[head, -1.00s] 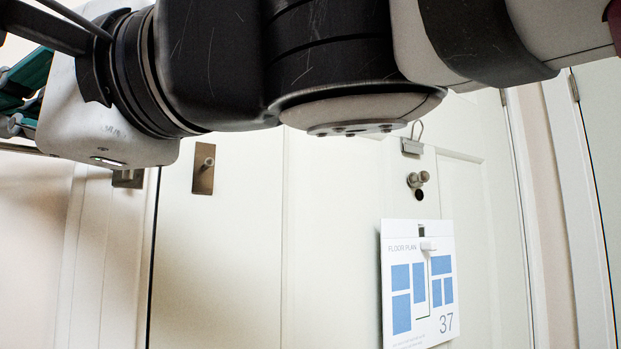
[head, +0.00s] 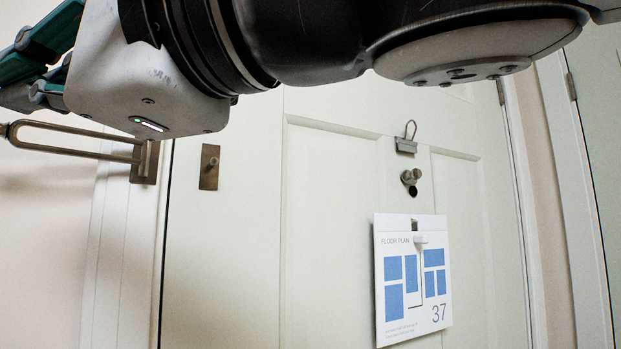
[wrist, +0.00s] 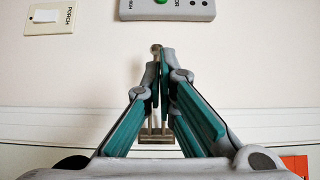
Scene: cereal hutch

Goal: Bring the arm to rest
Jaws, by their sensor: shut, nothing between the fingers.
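My gripper (wrist: 160,88) is in the middle of the wrist view, its two teal-padded fingers brought together at the tips with nothing seen between them. In the head view only part of its teal fingers (head: 45,50) shows at the upper left, and the tips are out of frame. My arm stretches across the top of the head view, in front of a white panelled door. A metal loop bar (head: 75,127) on a plate sticks out leftward just below my gripper. In the wrist view, part of the metal bar (wrist: 155,138) shows behind and between the fingers.
The door bears a small plate with a stud (head: 209,167), a knob (head: 411,177), a clip (head: 406,146) and a floor plan card (head: 412,280). A porch switch plate (wrist: 49,18) and a grey button box (wrist: 168,10) are on the wall.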

